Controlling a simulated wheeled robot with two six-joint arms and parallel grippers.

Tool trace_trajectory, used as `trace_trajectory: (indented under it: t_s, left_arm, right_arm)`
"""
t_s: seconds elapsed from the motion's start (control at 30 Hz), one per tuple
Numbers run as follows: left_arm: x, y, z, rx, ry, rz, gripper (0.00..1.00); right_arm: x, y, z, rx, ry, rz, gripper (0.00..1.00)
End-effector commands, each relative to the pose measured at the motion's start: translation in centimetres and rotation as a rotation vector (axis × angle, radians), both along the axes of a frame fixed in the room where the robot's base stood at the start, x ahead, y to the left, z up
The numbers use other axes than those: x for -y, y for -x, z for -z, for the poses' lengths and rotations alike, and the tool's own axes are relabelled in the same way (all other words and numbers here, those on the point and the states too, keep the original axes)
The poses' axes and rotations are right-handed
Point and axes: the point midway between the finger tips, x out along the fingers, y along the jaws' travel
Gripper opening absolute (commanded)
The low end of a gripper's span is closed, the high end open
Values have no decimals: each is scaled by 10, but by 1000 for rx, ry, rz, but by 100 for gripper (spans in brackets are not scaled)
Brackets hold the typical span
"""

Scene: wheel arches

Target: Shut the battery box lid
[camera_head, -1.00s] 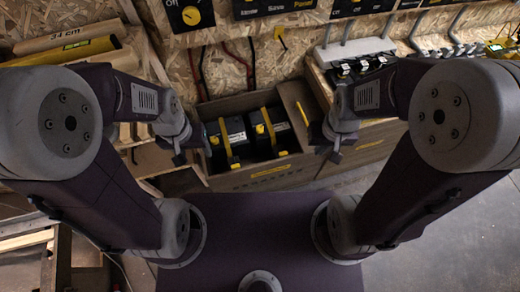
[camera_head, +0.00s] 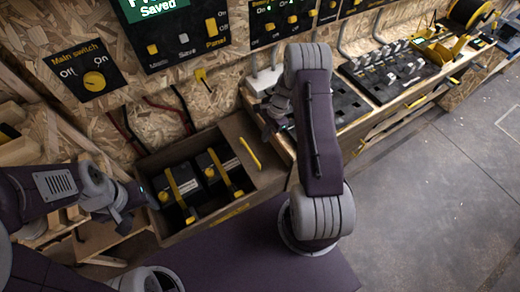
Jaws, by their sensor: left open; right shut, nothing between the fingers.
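The battery box (camera_head: 228,213) is an open wooden box against the back wall. Two dark batteries with yellow straps stand uncovered inside it. The wooden lid panel (camera_head: 243,136) with a yellow handle (camera_head: 250,153) lies at the right end of the box, clear of the batteries. My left gripper (camera_head: 134,208) is open and empty at the box's left end; whether it touches the box I cannot tell. My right gripper (camera_head: 274,112) is shut and empty, right of the lid handle and above the bench. My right arm partly hides it.
Wall panels with switches, including a main switch (camera_head: 94,81), hang above the box. A bench (camera_head: 375,117) with dark trays and plugs runs right. A yellow reel (camera_head: 467,14) stands at its far end. The floor at right is clear.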

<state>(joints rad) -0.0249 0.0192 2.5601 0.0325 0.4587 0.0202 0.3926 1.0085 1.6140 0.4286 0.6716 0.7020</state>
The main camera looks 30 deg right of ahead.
Motion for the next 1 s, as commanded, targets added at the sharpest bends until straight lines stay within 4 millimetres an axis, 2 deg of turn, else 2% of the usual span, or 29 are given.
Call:
trace_trajectory:
  t_s: [0.03,0.1,0.23,0.33,0.6,0.73,1.0]
  left_arm:
    - [0,0,1,0,0,0,59]
    - [0,0,1,0,0,0,59]
    - [0,0,1,0,0,0,59]
    - [0,0,2,0,0,0,59]
    - [0,0,5,0,0,0,59]
    - [0,0,6,0,0,0,59]
    - [0,0,6,0,0,0,59]
  right_arm:
    - [4,11,12,-29,-12,19,0]
    - [8,18,17,-42,-18,36,0]
    - [9,17,18,-40,-17,38,0]
    - [6,18,28,-41,-17,36,0]
    - [-11,20,79,-41,-17,34,0]
    - [-17,20,98,-39,-17,33,0]
    - [-21,20,111,-37,-15,34,0]
